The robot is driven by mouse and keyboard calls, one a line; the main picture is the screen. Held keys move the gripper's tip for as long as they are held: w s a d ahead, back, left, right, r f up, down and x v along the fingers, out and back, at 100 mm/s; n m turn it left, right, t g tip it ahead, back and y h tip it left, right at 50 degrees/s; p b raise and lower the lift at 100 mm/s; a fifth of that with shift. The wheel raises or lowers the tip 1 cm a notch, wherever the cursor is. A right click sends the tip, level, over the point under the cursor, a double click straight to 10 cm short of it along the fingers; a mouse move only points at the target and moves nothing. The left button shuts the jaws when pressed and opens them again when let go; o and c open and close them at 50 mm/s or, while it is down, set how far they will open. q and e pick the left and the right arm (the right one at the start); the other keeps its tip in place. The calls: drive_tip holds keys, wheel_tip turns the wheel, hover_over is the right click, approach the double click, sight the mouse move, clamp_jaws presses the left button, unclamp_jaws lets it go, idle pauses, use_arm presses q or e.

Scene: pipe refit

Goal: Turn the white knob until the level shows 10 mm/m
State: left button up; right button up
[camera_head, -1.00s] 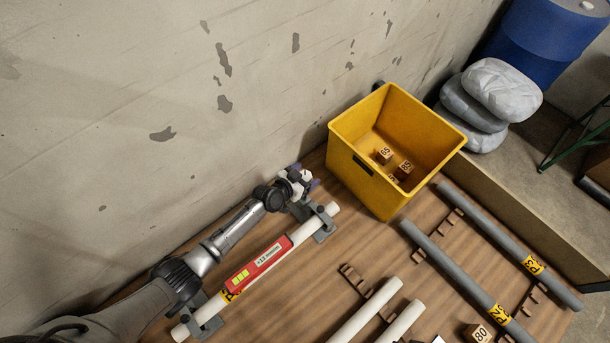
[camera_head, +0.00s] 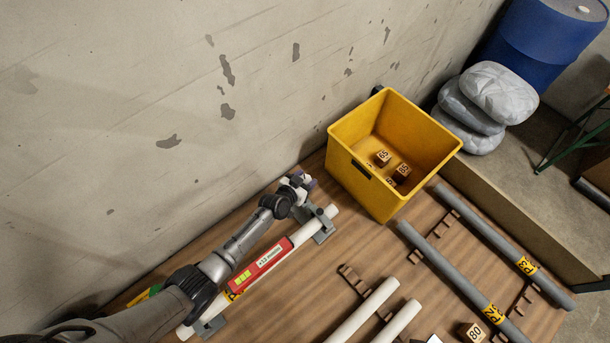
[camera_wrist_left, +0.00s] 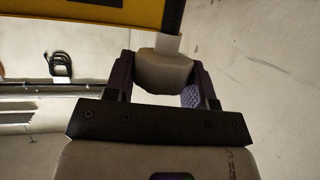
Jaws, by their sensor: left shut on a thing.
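My left gripper (camera_head: 300,183) is at the upper end of the white pipe (camera_head: 332,211), near the wall. In the left wrist view it is shut on the white knob (camera_wrist_left: 165,72), with a purple-padded finger on each side. In the head view the gripper mostly hides the knob. The red level (camera_head: 262,266) lies along the pipe. Its small display (camera_head: 272,254) seems to read +13 mm/m, but the digits are too small to be sure. My right gripper is in neither view.
A yellow bin (camera_head: 359,180) with several numbered blocks stands right of the gripper. Grey pipes (camera_head: 455,266) and shorter white pipes (camera_head: 362,312) lie on the wooden table (camera_head: 300,293). The concrete wall (camera_head: 120,120) rises close behind my left arm.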

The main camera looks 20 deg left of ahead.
use_arm(q)
drive_tip(key=n+y+p, duration=0.2)
drive_tip(key=p, duration=0.1)
drive_tip(key=shift+d+r+y, duration=0.15)
drive_tip(key=shift+r+y, duration=0.15)
drive_tip(key=shift+f+n+y+p, duration=0.15)
drive_tip(key=shift+n+y+p, duration=0.4)
drive_tip(key=shift+n+y, duration=0.3)
drive_tip(key=shift+n+t+y, duration=0.25)
drive_tip(key=shift+t+y, duration=0.05)
drive_tip(key=shift+y, duration=0.05)
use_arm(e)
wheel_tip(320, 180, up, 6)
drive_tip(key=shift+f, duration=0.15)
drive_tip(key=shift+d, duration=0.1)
use_arm(q)
drive_tip(key=o, duration=0.9)
drive_tip(key=shift+f, duration=0.1)
